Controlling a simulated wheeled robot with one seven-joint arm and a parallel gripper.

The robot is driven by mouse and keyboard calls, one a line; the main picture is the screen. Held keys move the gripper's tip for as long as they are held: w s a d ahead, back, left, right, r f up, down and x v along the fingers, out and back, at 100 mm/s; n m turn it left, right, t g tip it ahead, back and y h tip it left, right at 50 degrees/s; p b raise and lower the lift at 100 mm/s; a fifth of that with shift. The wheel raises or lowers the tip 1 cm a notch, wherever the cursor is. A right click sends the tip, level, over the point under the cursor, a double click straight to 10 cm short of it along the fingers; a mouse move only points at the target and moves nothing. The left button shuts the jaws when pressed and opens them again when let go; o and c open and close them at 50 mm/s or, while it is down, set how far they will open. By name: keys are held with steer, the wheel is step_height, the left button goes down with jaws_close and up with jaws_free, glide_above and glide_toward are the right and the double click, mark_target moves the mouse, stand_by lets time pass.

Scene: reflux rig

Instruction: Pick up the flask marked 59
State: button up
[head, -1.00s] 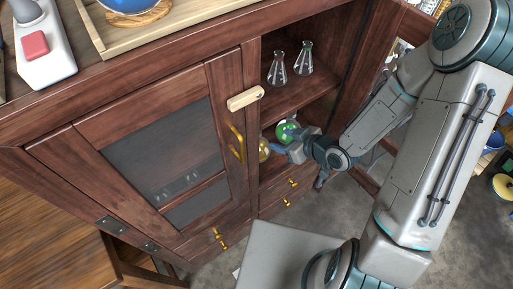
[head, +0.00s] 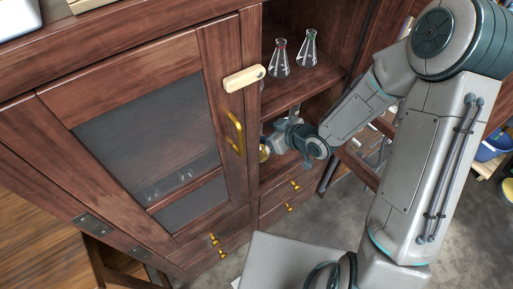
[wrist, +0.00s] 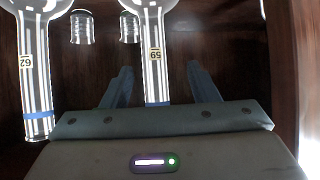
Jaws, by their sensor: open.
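My gripper (wrist: 160,85) is open, with one finger on each side of the neck of a clear glass flask labelled 59 (wrist: 154,72) in the wrist view. A gap shows on both sides of the neck, so the fingers look apart from it. The flask's round body is cut off by the top edge. In the head view my gripper (head: 284,131) reaches into the lower shelf of the open cabinet section. Which flask is between the fingers cannot be told in the head view.
A second flask with another label (wrist: 35,75) stands close on the left in the wrist view. Small glass vessels (wrist: 82,27) are behind. Two conical flasks (head: 280,58) stand on the shelf above. The closed cabinet door (head: 150,130) is left of my arm.

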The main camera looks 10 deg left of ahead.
steer(key=shift+w+d+f+x, duration=0.1)
steer(key=shift+d+x, duration=0.05)
steer(key=shift+x, duration=0.75)
steer(key=shift+w+d+f+x, duration=0.1)
steer(key=shift+x, duration=0.8)
steer(key=shift+w+d+f+x, duration=0.1)
steer(key=shift+d+x, duration=0.05)
steer(key=shift+x, duration=0.8)
steer(key=shift+r, duration=0.1)
jaws_close()
